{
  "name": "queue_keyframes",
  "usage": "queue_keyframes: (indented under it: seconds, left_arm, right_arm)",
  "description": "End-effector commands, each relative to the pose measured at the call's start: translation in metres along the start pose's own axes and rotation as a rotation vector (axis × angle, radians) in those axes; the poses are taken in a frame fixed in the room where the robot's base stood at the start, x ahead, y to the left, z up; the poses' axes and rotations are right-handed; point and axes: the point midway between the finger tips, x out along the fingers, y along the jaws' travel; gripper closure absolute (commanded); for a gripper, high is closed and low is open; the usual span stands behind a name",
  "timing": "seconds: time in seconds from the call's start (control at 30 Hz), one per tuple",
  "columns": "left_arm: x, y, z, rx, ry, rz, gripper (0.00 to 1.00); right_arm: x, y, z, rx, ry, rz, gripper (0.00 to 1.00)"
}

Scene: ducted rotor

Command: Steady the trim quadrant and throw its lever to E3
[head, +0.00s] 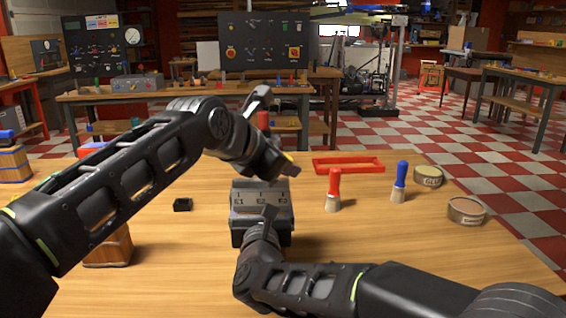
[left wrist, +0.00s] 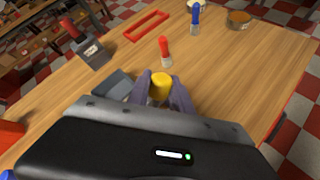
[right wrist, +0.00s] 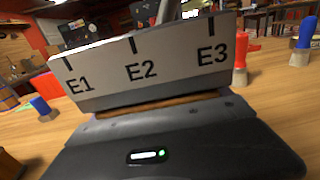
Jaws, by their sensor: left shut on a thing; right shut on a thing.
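The trim quadrant (head: 262,197) is a grey box at the middle of the table, with a sloped plate marked E1, E2 and E3. The plate (right wrist: 142,68) fills the upper right wrist view. The lever's yellow knob (left wrist: 161,87) sits between the fingers of my left gripper (left wrist: 163,92), which is shut on it. In the head view the yellow knob (head: 289,157) shows above the quadrant's right end, the E3 side. The lever's shaft is hidden, so its exact mark cannot be read. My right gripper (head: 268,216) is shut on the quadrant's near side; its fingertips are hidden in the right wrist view.
Behind and right stand a red tray frame (head: 348,164), a red-handled brush (head: 334,188), a blue-handled brush (head: 399,181) and two tins (head: 466,210).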

Motion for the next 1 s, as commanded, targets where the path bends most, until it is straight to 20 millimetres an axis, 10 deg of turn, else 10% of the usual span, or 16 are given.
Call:
queue_keyframes:
  seconds: [0.1, 0.13, 0.4, 1.0]
  left_arm:
    - [0.001, -0.003, -0.001, 0.003, 0.004, -0.006, 1.0]
    - [0.001, -0.003, -0.001, 0.003, 0.004, -0.006, 0.73]
    - [0.001, -0.001, -0.001, 0.001, 0.002, -0.003, 0.52]
    - [-0.038, 0.0, 0.0, 0.001, -0.002, 0.0, 0.52]
  right_arm:
    - [-0.001, 0.002, 0.0, -0.006, -0.001, 0.005, 0.75]
    - [-0.001, 0.002, 0.0, -0.006, -0.001, 0.005, 0.75]
    - [-0.001, 0.002, 0.0, -0.005, 0.0, 0.004, 0.75]
    - [0.0, 0.001, 0.0, -0.003, 0.0, 0.002, 0.75]
